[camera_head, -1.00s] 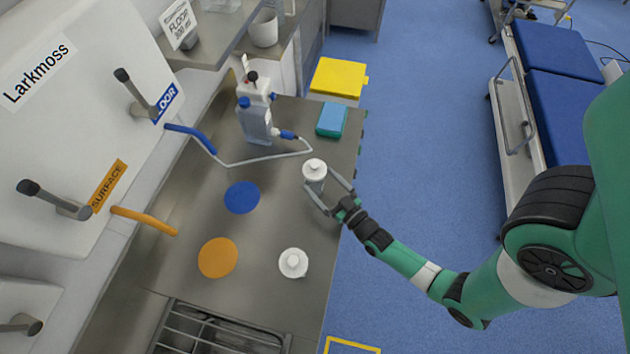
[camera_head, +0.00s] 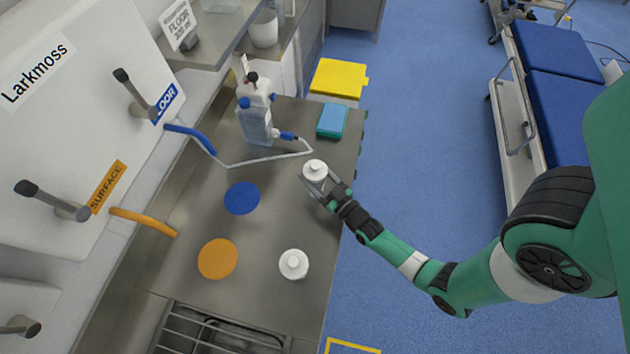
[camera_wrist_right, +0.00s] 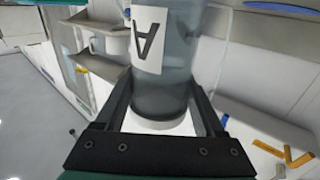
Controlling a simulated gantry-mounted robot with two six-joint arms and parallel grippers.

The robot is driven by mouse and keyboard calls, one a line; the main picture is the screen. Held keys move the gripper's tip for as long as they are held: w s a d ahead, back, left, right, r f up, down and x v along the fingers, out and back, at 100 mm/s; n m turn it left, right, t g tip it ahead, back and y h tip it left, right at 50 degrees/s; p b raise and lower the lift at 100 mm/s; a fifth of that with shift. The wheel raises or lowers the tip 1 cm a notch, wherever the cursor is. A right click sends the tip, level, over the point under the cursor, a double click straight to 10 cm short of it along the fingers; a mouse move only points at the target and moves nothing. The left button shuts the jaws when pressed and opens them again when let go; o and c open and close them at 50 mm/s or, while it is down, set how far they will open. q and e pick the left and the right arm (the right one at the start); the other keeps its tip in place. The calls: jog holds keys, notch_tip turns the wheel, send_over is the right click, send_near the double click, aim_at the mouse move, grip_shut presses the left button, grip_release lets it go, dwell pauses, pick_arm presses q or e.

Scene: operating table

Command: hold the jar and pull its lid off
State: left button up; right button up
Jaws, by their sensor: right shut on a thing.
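A jar with a white knobbed lid (camera_head: 315,170) stands upright near the right edge of the steel counter. My right gripper (camera_head: 318,188) is shut around its body, below the lid. In the right wrist view the grey, see-through jar body (camera_wrist_right: 165,85) with a white label marked "A" fills the space between the fingers of the right gripper (camera_wrist_right: 163,112). The lid is on the jar in the head view. A second white lidded jar (camera_head: 293,264) stands nearer the front of the counter. My left gripper is not in view.
A blue disc (camera_head: 242,198) and an orange disc (camera_head: 217,258) lie left of the jars. A bottle (camera_head: 256,120) with a tube stands behind, near a blue sponge-like block (camera_head: 332,120). A metal rack (camera_head: 215,335) is at the front.

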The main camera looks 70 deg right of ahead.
aim_at(322, 169)
jog(key=shift+r+p, duration=0.3)
jog(key=shift+r, duration=0.2)
jog(key=r, duration=0.1)
jog(key=s+r+p, duration=0.1)
jog(key=r, duration=0.1)
jog(key=s+r+p, duration=0.1)
jog(key=r, duration=0.1)
jog(key=shift+d, duration=0.4)
jog(key=s+d+r+p, duration=0.3)
jog(key=s+r+p, duration=0.4)
jog(key=s+p, duration=0.3)
jog(key=shift+s+d, duration=0.25)
jog(key=shift+s, duration=0.45)
jog(key=o, duration=0.8)
grip_shut()
